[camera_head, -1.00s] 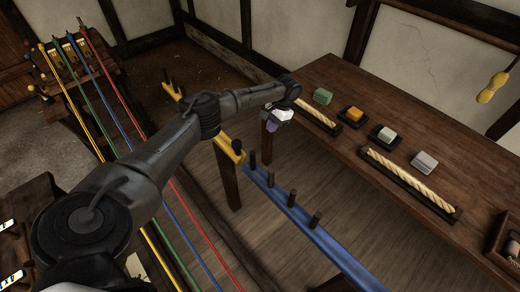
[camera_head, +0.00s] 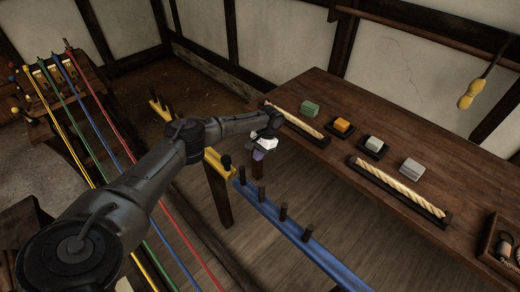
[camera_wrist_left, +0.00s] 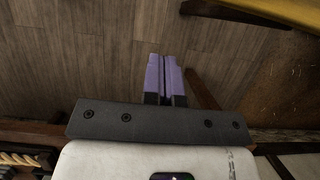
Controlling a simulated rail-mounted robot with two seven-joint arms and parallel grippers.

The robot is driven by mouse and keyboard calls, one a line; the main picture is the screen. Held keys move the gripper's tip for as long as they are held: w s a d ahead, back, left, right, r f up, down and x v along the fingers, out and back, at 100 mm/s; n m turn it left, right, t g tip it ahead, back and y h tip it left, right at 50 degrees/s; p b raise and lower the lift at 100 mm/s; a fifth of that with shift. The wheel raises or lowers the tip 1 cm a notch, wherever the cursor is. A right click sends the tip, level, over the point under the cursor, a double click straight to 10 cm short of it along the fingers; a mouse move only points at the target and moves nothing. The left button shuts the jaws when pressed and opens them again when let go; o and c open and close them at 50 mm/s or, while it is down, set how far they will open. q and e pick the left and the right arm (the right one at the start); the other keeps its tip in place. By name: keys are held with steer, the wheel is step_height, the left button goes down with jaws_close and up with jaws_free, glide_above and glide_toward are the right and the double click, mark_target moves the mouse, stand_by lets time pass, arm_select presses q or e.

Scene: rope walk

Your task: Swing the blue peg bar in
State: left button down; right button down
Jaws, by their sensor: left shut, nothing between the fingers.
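The blue peg bar (camera_head: 300,236) runs from near the end of the yellow bar toward the lower right in the head view, with several dark upright pegs on it. My left gripper (camera_head: 258,156) is above the floor, just beyond the bar's far end peg, between the bar and the bench. In the left wrist view its purple fingers (camera_wrist_left: 165,78) are closed together with nothing between them, over wooden floorboards. Whether it touches the bar cannot be told; it looks apart. My right gripper is not in view.
A yellow bar (camera_head: 218,163) adjoins the blue bar's far end. The wooden bench (camera_head: 420,145) on the right holds rope samples and coloured blocks. Coloured strands (camera_head: 120,140) stretch along the left. A crate (camera_head: 484,256) stands at the bench's near end.

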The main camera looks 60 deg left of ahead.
arm_select(q)
steer(key=s+d+f+p, duration=0.1)
steer(key=s+f, duration=0.3)
steer(key=s, duration=0.1)
steer(key=shift+s+f, duration=0.15)
steer(key=shift+s, duration=0.15)
steer(key=shift+d, duration=0.1)
